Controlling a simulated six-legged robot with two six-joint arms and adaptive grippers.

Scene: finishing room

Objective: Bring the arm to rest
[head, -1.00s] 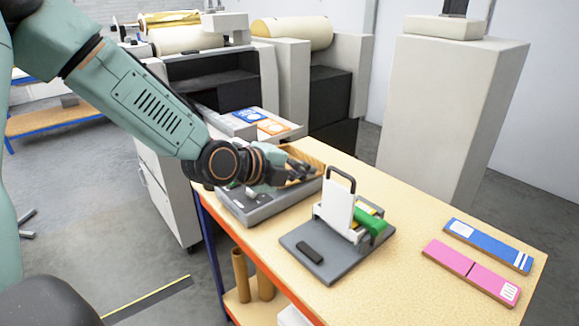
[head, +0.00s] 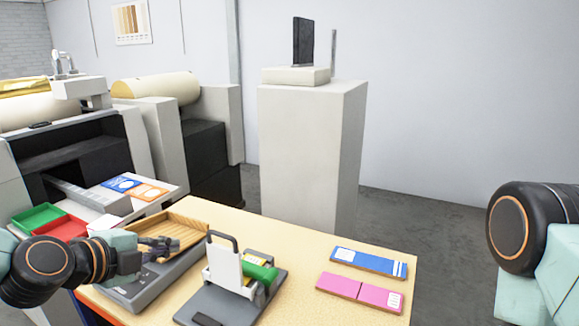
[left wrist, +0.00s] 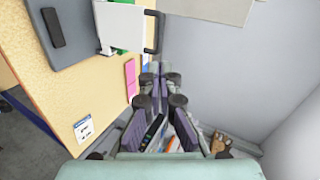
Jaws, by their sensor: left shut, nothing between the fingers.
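My left gripper (head: 162,244) shows at the lower left of the head view, in front of the wooden tray and the grey unit. It is shut and empty. In the left wrist view its dark fingers (left wrist: 158,88) point up the picture, closed together, beside the pink box. My right gripper is out of frame; only a teal and black part of my right arm shows at the right edge of the head view.
A pale pedestal (head: 310,150) stands behind.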

